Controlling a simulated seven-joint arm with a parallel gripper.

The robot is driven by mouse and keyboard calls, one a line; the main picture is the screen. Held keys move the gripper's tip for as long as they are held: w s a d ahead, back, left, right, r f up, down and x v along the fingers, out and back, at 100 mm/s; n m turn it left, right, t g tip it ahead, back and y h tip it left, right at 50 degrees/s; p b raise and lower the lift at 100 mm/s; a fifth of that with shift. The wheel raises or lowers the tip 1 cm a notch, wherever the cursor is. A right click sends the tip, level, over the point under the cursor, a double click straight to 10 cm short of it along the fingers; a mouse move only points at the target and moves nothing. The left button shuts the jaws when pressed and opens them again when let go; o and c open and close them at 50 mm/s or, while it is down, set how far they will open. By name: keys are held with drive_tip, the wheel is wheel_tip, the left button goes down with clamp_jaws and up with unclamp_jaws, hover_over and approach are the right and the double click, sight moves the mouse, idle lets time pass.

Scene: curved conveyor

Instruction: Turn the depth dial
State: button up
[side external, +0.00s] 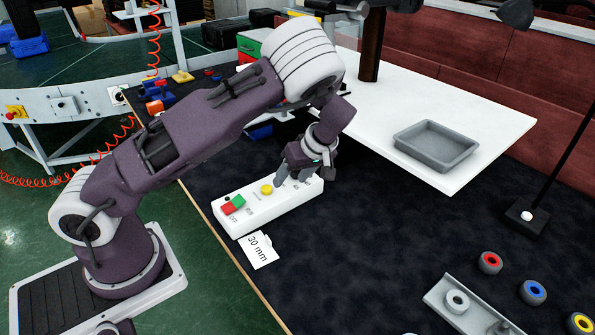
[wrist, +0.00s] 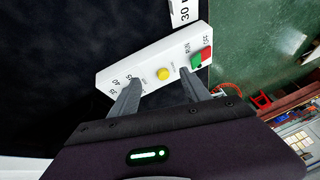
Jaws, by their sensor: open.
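A white control box (side external: 283,205) lies on the dark mat, and it also shows in the wrist view (wrist: 176,47). It has a yellow button (side external: 266,189), red and green buttons (side external: 233,205) and a printed scale (wrist: 118,84) with numbers such as 35 and 40. I cannot make out the depth dial; my gripper covers the box by the scale. My gripper (side external: 285,179) is open, pointing down over the box. In the wrist view its fingers (wrist: 158,77) are apart, with the yellow button showing between them. I cannot tell whether they touch anything.
A white card (side external: 258,250) reading "30 mm" lies in front of the box. A grey tray (side external: 436,146) stands on the white table (side external: 500,118) to the right. Red (side external: 490,263), blue (side external: 533,292) and yellow rings lie at the lower right. Mat right of the box is clear.

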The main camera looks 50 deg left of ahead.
sight(296, 173)
drive_tip(key=w+a+f+t+y, duration=0.1)
drive_tip(key=w+a+f+y, duration=0.1)
drive_tip(key=w+a+f, duration=0.1)
drive_tip(key=w+a+f+t+y, duration=0.1)
drive_tip(key=w+a+f+y, duration=0.2)
drive_tip(key=a, duration=0.1)
drive_tip(key=w+a+f+t+y, duration=0.1)
drive_tip(key=w+a+f+y, duration=0.1)
drive_tip(key=w+a+f, duration=0.1)
drive_tip(key=shift+w+a+f+t+y, duration=0.2)
drive_tip(key=shift+w+a+t+y, duration=0.1)
drive_tip(key=shift+w+t, duration=0.1)
clamp_jaws()
